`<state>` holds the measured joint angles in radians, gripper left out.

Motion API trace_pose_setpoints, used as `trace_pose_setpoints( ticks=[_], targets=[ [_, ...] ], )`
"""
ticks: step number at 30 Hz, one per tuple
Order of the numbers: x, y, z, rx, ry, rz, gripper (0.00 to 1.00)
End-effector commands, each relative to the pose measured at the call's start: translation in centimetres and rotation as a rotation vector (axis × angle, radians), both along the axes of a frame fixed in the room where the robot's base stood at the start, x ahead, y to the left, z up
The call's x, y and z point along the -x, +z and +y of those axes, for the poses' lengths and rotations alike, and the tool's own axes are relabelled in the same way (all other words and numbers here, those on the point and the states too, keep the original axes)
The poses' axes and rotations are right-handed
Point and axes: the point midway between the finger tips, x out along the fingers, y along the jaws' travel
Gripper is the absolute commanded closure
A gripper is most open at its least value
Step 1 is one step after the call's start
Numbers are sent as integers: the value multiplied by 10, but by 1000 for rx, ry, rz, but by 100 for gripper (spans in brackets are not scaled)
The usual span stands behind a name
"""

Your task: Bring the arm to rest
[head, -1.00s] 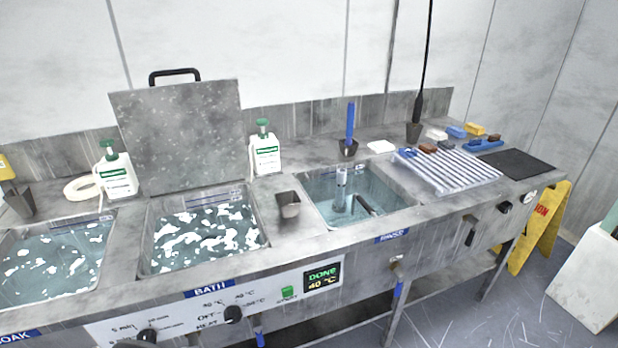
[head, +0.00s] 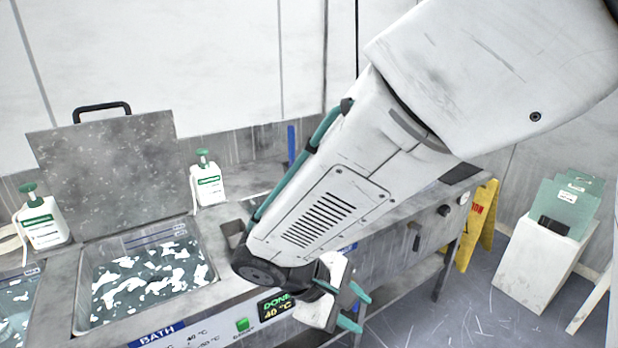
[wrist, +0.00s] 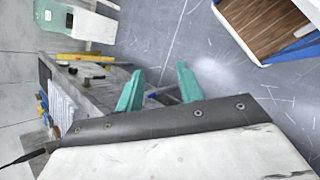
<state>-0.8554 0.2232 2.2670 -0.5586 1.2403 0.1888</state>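My gripper (head: 356,308) hangs in front of the sink counter in the head view, just right of the green DONE display (head: 277,306). Its two green fingers stand apart with nothing between them. In the wrist view the open fingers (wrist: 158,88) also show, with grey floor and part of the counter beyond them. My white arm crosses the head view from the upper right and hides most of the rinse basin and the drying rack area.
The bath basin (head: 150,283) holds water with white foam, its lid (head: 105,165) raised behind. Soap bottles (head: 207,180) stand on the counter. A yellow sign (head: 481,225) and a white stand (head: 540,262) are on the floor at right. The wrist view shows a wood-topped item (wrist: 265,22).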

Motion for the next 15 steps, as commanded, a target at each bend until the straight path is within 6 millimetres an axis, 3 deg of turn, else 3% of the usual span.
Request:
trace_pose_setpoints(
  ticks=[1,6,15],
  targets=[
    [5,14,-19,-52,-71,10,63],
    [33,47,-65,-230,-284,40,63],
    [82,92,-123,-557,-622,-44,63]
  ],
)
